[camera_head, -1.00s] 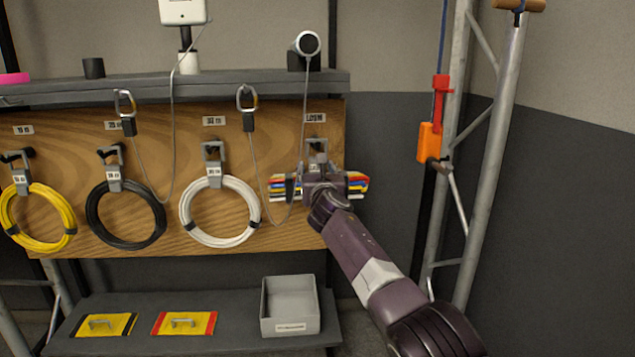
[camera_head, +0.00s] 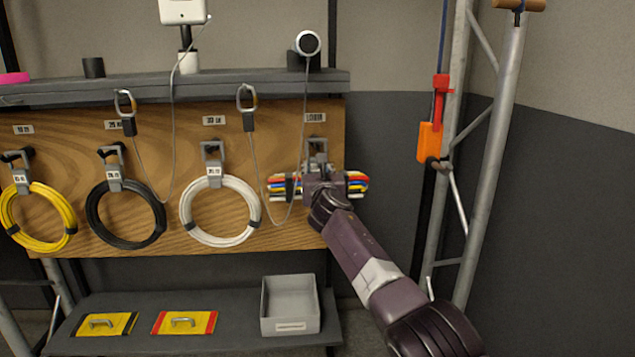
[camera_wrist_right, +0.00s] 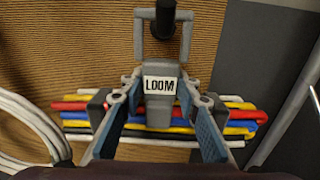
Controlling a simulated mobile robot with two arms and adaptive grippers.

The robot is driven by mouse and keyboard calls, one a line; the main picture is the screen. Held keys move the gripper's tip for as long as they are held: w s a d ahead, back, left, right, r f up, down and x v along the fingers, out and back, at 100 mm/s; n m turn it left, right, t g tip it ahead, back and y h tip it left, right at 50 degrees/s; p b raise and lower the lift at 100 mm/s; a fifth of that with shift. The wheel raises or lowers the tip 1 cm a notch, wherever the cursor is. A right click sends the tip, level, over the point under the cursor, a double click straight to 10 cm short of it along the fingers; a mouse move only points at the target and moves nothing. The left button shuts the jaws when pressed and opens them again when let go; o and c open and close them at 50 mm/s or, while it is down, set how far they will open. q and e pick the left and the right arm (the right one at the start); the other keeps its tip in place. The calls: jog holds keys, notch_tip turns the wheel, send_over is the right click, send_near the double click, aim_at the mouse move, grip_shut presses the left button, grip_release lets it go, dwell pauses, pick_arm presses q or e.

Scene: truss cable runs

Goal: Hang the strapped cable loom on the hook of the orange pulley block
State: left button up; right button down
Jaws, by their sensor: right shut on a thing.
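The cable loom (camera_head: 357,184) is a flat bundle of white, red, blue, yellow and black cables with dark straps. It hangs on the board at the right end, its grey loop over a dark peg in the right wrist view. My right gripper (camera_head: 319,181) is in front of it, hiding its middle. In the right wrist view its fingers (camera_wrist_right: 158,104) are shut on the grey block with the LOOM tag (camera_wrist_right: 160,86). The orange pulley block (camera_head: 430,142) hangs to the right by the truss, with a small dark hook (camera_head: 442,164) low on its right side. My left gripper is not in view.
Yellow (camera_head: 38,217), black (camera_head: 125,214) and white (camera_head: 220,210) cable coils hang on the board left of the loom. Thin cords with carabiners hang between them. A grey bin (camera_head: 290,305) stands on the lower shelf. A metal truss (camera_head: 490,155) rises right of the pulley block.

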jog(key=shift+a+r, duration=0.1)
jog(key=shift+r, duration=0.3)
jog(key=shift+w+r+p, duration=0.1)
jog(key=shift+r+p, duration=0.3)
jog(key=shift+p, duration=0.15)
pick_arm(q)
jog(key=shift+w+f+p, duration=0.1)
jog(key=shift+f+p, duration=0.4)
jog(key=shift+p, duration=0.45)
pick_arm(e)
jog(key=shift+r, duration=0.85)
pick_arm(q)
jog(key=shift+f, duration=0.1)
